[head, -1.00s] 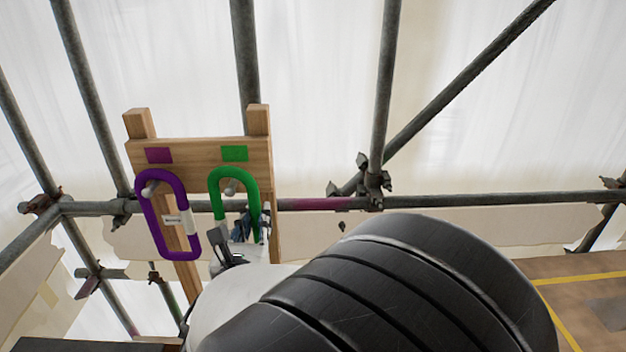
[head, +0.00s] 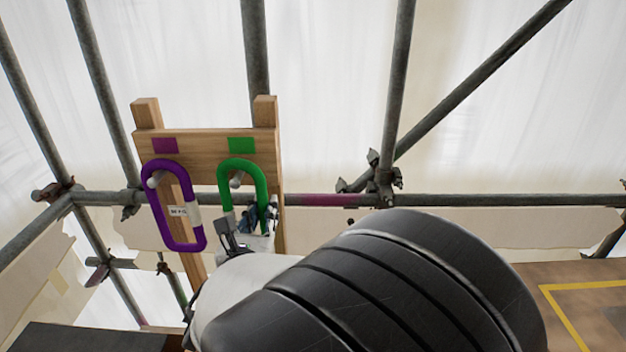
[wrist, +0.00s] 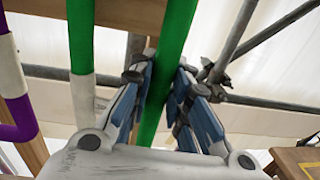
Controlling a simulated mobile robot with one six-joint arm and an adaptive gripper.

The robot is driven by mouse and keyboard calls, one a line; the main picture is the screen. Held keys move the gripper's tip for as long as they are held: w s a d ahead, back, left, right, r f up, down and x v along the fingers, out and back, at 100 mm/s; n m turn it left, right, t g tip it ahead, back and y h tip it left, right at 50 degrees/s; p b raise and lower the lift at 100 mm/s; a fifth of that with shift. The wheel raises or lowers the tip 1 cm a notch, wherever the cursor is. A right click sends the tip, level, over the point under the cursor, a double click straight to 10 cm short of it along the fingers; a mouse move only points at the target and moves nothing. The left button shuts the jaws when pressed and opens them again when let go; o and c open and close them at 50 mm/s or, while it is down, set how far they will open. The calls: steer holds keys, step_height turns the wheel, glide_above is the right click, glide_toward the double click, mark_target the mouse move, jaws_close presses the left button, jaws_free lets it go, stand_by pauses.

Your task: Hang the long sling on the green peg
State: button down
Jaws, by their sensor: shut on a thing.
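A green sling (head: 226,170), a long loop with a white band, shows at the board's right side below a green patch (head: 242,146). A grey peg (head: 237,180) below that patch shows inside the loop's upper part. I cannot tell whether the loop's top touches it. My gripper (head: 256,216) is shut on the loop's right leg. In the wrist view the blue-padded fingers (wrist: 160,82) close around the green strand (wrist: 178,30), and the other leg (wrist: 80,40) hangs left. The loop's lower end is hidden by my gripper.
A purple sling (head: 150,205) with a white label hangs on the left peg (head: 154,180) below a purple patch. The wooden board (head: 195,148) stands before scaffold tubes, one horizontal tube (head: 440,200) running behind. My arm covers the lower middle.

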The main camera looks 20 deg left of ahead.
steer(key=c, duration=1.4)
jaws_free()
steer(key=shift+c, duration=0.2)
